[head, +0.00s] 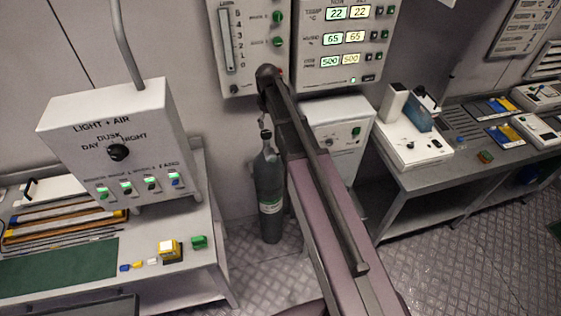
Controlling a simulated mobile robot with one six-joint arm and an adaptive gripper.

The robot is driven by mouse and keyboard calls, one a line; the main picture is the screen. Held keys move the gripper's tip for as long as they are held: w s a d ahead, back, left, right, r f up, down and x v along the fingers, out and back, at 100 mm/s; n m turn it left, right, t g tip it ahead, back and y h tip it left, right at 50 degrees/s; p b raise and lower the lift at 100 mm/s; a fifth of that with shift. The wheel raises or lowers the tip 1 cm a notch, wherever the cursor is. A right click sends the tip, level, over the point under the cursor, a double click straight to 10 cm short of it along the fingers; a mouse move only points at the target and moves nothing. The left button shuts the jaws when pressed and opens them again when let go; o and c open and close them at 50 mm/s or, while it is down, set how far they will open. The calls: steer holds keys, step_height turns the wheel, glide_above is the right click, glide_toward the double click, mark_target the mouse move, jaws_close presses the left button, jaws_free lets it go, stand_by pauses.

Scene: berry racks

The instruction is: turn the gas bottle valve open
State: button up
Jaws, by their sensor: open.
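The gas bottle (269,190) is a dark grey-green cylinder with a pale label, standing upright on the floor against the back wall, between the left bench and the white cabinet. Its valve (266,134) is at the narrow top, small and partly crowded by my arm, so its handle position cannot be told. My arm crosses the picture from the bottom up to a dark joint just above the bottle and covers the area to its right. My gripper cannot be made out in this view.
A left bench (190,262) carries a light and air control box (118,150). Wall panels (345,45) hang above the bottle. A white cabinet (340,125) stands to its right, then a long bench (425,170) with instruments. The patterned metal floor (450,255) is open at lower right.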

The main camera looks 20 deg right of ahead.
steer(key=s+f+m+b, duration=0.1)
steer(key=s+m, duration=0.1)
steer(key=s, duration=0.6)
steer(key=s+f+m+b, duration=0.2)
steer(key=s, duration=0.6)
steer(key=shift+f+m, duration=0.3)
steer(key=shift+m, duration=0.1)
steer(key=s+f+m+b, duration=0.1)
steer(key=s+m, duration=0.1)
steer(key=s, duration=0.4)
steer(key=shift+f+b, duration=0.2)
steer(key=shift+b, duration=0.2)
